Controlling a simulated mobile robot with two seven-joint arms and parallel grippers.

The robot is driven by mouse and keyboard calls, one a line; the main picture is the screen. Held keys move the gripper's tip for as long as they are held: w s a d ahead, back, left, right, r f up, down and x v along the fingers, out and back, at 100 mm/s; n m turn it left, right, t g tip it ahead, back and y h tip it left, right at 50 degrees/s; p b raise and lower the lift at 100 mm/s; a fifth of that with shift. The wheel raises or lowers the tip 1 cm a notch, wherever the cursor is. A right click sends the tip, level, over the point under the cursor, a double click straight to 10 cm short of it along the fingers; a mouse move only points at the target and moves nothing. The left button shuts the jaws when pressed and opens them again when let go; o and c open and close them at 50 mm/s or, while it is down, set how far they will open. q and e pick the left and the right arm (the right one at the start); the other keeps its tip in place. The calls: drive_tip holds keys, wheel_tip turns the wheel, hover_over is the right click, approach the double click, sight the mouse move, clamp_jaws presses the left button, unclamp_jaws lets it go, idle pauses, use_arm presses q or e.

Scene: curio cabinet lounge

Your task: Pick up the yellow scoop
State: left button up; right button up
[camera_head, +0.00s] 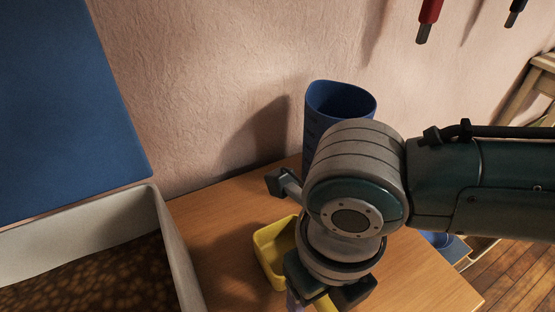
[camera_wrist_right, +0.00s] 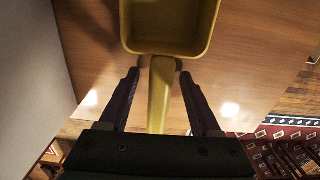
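The yellow scoop (camera_head: 272,250) is on the wooden table, beside the grey tray, in the head view. In the right wrist view its bowl (camera_wrist_right: 172,25) is at the top, and its handle runs down toward the gripper's palm. My right gripper (camera_wrist_right: 163,68) has one dark finger on each side of the handle, with the tips close to it just below the bowl. Whether the tips press on the handle is unclear. In the head view my right wrist hides much of the handle and the fingers. My left gripper is not in view.
A blue cup-like container (camera_head: 318,112) stands behind my wrist near the wall. A grey-walled tray (camera_head: 168,240) with brown contents is at the left, below a blue panel (camera_head: 65,100). Red and black tools (camera_head: 430,15) hang on the wall. Bare table (camera_head: 220,205) lies around the scoop.

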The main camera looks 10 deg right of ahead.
clamp_jaws()
idle(0.3)
drive_tip(key=shift+r, duration=0.2)
drive_tip(key=shift+r, duration=0.25)
wheel_tip(320, 180, up, 19)
drive_tip(key=p, duration=0.4)
drive_tip(key=shift+r, duration=0.1)
drive_tip(key=c, duration=0.6)
unclamp_jaws()
clamp_jaws()
